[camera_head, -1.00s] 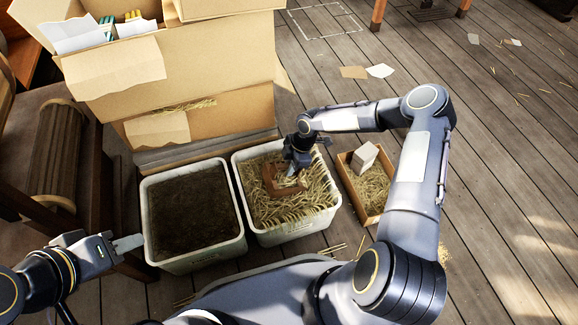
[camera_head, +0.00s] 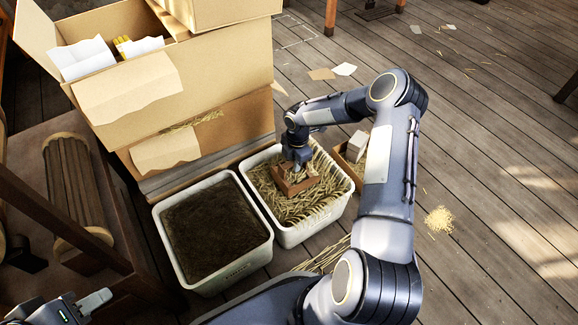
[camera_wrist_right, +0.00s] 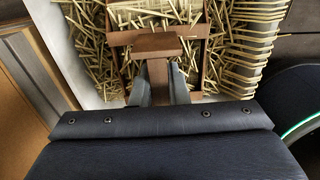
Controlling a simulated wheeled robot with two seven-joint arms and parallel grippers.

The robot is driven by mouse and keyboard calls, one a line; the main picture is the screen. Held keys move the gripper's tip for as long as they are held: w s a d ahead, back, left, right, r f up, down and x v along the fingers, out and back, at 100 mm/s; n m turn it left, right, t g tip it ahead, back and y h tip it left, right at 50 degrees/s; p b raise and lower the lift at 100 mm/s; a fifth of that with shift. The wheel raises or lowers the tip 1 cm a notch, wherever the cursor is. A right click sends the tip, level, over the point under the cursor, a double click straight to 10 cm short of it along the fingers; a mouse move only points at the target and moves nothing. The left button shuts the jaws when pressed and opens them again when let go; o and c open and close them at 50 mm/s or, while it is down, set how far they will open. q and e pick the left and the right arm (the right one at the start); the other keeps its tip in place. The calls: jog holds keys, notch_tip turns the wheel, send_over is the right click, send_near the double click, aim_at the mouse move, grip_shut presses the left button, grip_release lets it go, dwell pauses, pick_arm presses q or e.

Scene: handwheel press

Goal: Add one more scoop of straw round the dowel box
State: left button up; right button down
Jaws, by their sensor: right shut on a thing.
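My right gripper (camera_head: 299,160) is shut on the handle of a brown scoop (camera_head: 296,181), inside the white bin of straw (camera_head: 345,205). In the right wrist view the fingers (camera_wrist_right: 163,88) grip the handle of the scoop (camera_wrist_right: 157,45); straw lies in and around its tray. A small wooden crate (camera_head: 340,160) stands just right of the bin, partly hidden by my right arm. A pale box (camera_head: 357,145), probably the dowel box, is in it; straw around it is mostly hidden. My left gripper (camera_head: 95,300) is empty at the lower left, its jaw opening unclear.
A white bin of dark soil (camera_head: 268,245) stands left of the straw bin. Large cardboard boxes (camera_head: 180,85) stand behind. A wooden rack (camera_head: 110,250) is at left. Loose straw (camera_head: 438,220) lies on the floor, which is largely clear at right.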

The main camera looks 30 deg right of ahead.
jog(key=shift+h, duration=0.3)
jog(key=shift+a+r+p, duration=0.15)
jog(key=shift+r+p, duration=1.05)
jog(key=shift+r, duration=0.85)
jog(key=shift+a+r+p, duration=0.1)
jog(key=shift+r+p, duration=1.05)
jog(key=shift+r, duration=0.9)
